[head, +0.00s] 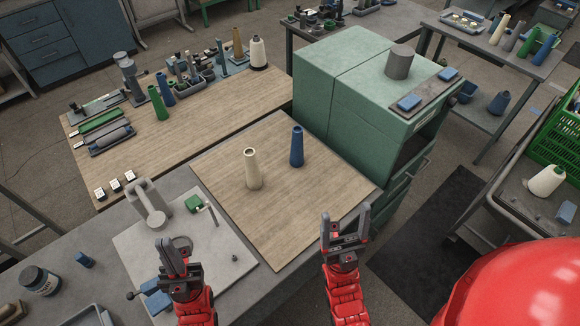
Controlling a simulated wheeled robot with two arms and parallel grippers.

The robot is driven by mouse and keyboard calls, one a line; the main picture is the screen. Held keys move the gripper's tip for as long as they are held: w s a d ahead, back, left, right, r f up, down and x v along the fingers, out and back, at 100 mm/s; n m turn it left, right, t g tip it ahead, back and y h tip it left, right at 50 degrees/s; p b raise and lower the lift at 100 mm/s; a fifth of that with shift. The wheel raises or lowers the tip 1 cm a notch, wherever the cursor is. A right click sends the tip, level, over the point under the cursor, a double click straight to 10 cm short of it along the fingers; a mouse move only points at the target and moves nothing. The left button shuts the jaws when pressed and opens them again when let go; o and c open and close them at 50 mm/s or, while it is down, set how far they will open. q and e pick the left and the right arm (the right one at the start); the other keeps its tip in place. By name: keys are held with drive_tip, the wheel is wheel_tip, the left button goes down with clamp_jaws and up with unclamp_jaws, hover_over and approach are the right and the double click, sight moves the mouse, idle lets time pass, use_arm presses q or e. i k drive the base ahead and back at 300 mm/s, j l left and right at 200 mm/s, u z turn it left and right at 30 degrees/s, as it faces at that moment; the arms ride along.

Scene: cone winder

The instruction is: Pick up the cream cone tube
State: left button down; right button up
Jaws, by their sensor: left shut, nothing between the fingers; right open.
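The cream cone tube (253,169) stands upright on a wooden board (335,205) in the middle of the head view. A blue cone tube (297,147) stands upright on the same board, a little to its right and further back. My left gripper (174,250) is shut and empty, to the left of and nearer than the cream tube, over the light grey plate. My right gripper (344,222) is open and empty over the board's near right part, to the right of and nearer than the cream tube. Neither gripper touches a tube.
A green machine cabinet (335,75) stands behind the board to the right. A grey fixture (150,205) and small green block (194,203) sit on the light plate. A wooden table (175,130) behind holds several tubes and tools. The board around the cream tube is clear.

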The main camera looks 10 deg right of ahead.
sight(254, 179)
drive_tip(key=i+j+z, duration=0.15)
drive_tip(key=i+z, duration=0.2)
drive_tip(key=z, duration=0.15)
drive_tip(key=i+j+z, duration=0.25)
drive_tip(key=z, duration=0.25)
